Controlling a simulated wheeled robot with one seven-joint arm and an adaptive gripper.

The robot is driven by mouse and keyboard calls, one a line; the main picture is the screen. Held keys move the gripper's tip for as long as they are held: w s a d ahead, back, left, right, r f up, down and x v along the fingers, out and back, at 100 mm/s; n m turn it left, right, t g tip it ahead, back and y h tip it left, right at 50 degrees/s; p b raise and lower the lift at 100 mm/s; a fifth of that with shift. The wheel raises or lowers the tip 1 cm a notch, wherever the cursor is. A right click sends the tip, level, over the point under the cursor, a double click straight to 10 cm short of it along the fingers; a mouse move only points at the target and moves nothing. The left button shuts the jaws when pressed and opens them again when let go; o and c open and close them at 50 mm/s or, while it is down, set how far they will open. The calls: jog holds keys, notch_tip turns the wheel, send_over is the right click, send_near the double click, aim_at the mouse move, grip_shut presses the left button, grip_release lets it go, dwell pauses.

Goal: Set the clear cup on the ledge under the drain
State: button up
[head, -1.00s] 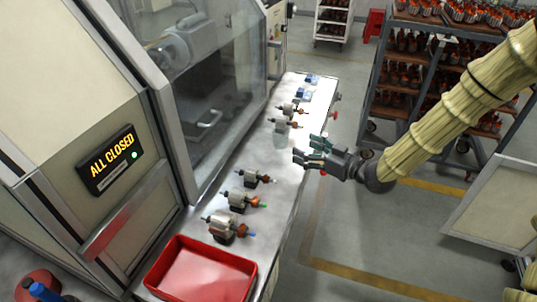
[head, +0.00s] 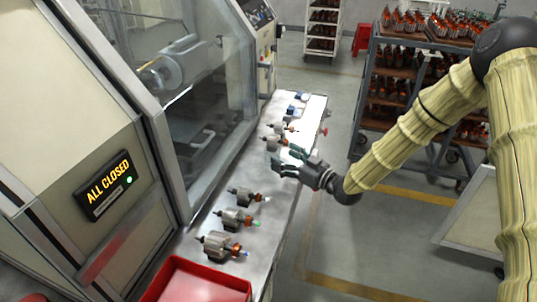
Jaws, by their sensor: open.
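The clear cup (head: 272,155) is only faintly visible on the metal ledge (head: 283,207), just in front of an armature with a reddish end. My gripper (head: 286,158) is open over the ledge's right side, its greenish fingertips pointing left toward the cup. The fingers overlap the cup's area in the picture, so I cannot tell whether they touch it or stand around it. I cannot make out the drain.
A red tray (head: 205,285) is at the near end. The machine's glass door (head: 190,110) borders the ledge on the left. A rack (head: 400,85) stands beyond the floor at right.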

aim_at(279, 154)
jog(key=x, duration=0.1)
jog(key=p+x, duration=0.1)
jog(key=x, duration=0.1)
jog(key=shift+r, duration=0.25)
jog(key=shift+w+a+f, duration=0.15)
jog(key=shift+a, duration=0.1)
jog(key=c, duration=1.1)
jog(key=shift+o, duration=0.2)
